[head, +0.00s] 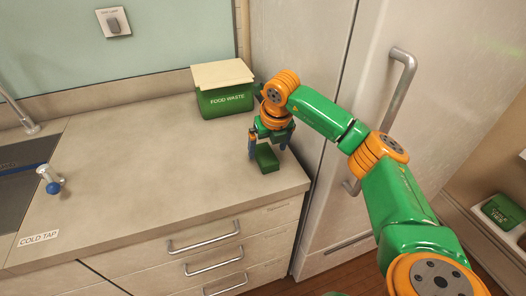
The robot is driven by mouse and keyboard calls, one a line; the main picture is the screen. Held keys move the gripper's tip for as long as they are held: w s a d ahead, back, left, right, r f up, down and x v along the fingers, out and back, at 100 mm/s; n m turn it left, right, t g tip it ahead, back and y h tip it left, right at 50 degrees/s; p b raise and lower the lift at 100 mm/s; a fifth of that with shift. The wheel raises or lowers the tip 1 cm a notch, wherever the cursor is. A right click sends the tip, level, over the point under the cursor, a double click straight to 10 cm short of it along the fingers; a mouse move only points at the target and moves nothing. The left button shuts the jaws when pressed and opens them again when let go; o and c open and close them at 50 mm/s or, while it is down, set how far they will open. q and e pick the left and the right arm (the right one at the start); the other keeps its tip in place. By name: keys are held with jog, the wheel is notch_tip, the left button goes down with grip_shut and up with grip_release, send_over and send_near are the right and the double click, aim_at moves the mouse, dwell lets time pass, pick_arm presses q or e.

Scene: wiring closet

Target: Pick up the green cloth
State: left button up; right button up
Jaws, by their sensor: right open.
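The green cloth (267,159) appears as a small dark green folded block near the right front corner of the counter. My right gripper (268,152) is above it, pointing down, with its fingers apart on either side of the cloth's upper part. The gripper is open, and I cannot tell whether the fingers touch the cloth. The back of the cloth is partly hidden by the gripper. My left gripper is not in view.
A green food waste bin (226,101) with a cream lid stands behind the gripper. A tall fridge-like cabinet (305,60) borders the counter (140,160) on the right. The middle counter is clear.

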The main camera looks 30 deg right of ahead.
aim_at(266, 154)
jog(key=shift+x, duration=1.25)
jog(key=shift+w+f, duration=0.1)
jog(key=shift+w, duration=0.2)
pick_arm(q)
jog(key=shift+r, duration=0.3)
pick_arm(e)
jog(key=shift+s, duration=0.1)
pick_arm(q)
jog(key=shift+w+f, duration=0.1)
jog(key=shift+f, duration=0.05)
pick_arm(e)
jog(key=shift+f, duration=0.2)
jog(key=shift+c, duration=0.2)
